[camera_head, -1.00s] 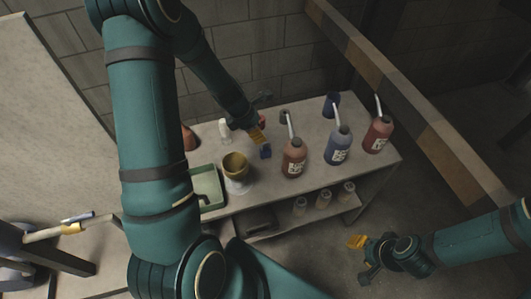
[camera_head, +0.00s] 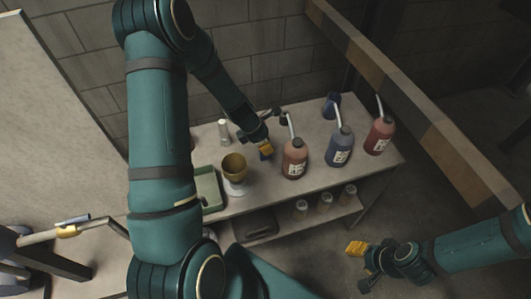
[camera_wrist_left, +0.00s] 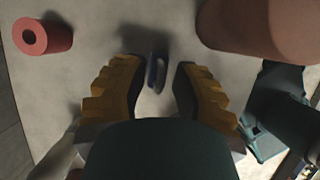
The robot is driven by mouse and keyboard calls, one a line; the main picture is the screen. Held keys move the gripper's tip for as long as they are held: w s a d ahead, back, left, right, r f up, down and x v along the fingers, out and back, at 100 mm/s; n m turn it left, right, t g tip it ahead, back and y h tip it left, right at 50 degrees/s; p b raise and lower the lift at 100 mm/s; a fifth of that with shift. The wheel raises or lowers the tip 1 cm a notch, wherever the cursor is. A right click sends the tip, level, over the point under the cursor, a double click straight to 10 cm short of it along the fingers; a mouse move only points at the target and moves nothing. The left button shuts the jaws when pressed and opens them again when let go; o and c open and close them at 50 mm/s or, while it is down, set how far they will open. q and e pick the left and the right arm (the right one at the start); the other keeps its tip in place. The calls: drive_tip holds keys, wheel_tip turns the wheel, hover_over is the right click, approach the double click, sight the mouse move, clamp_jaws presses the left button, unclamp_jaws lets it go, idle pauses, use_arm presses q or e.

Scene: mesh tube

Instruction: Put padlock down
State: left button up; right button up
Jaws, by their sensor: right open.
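The small dark blue padlock (camera_head: 265,156) is on the table, mostly hidden by my left gripper in the head view. In the left wrist view the padlock (camera_wrist_left: 155,72) shows between the two yellow fingers, with a gap on both sides. My left gripper (camera_head: 265,148) is over the padlock; in its wrist view the left gripper (camera_wrist_left: 157,85) is open. My right gripper (camera_head: 357,248) is open and empty, off the table at its front right.
A pinkish-brown bottle (camera_head: 293,160) stands close to the right of the left gripper. A blue bottle (camera_head: 338,149) and a red bottle (camera_head: 377,138) stand farther right. A gold cup (camera_head: 234,168) and a green tray (camera_head: 207,184) are left. A red ring-like tube (camera_wrist_left: 42,36) lies nearby.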

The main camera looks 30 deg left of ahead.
use_arm(q)
clamp_jaws()
